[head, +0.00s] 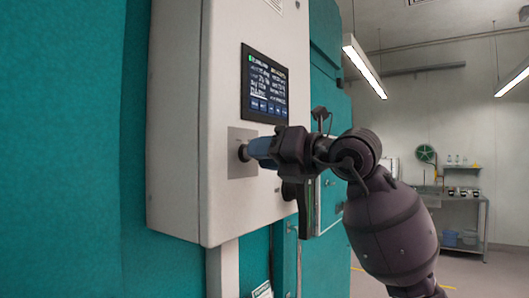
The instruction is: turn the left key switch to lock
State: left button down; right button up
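A key switch (243,153) shows as a small dark round knob on a square metal plate (236,166). The plate is on the front of a pale control box, below its screen. My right gripper (252,150) reaches in from the right, its blue fingers pointing at the knob, with the tips at or against it. The fingers overlap in this view, so whether they are closed on it cannot be seen. The switch's marks and key angle are hidden or too small to read. Only this one switch shows. My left gripper is not in view.
The control box (180,120) hangs on a teal chamber wall (65,150), with a lit screen (265,86) above the gripper. A metal shelf table (465,200) with items on it stands far back right. The floor between looks open.

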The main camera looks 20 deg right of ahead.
grip_shut()
jog(key=shift+n, duration=0.3)
jog(key=n+b, duration=0.2)
jog(key=n, duration=0.3)
jog(key=shift+w+f, duration=0.1)
jog(key=shift+f, duration=0.05)
jog(key=n+b, duration=0.1)
jog(key=n, duration=0.3)
jog(key=shift+b, duration=0.4)
jog(key=shift+n, duration=1.1)
jog(key=shift+r, duration=0.2)
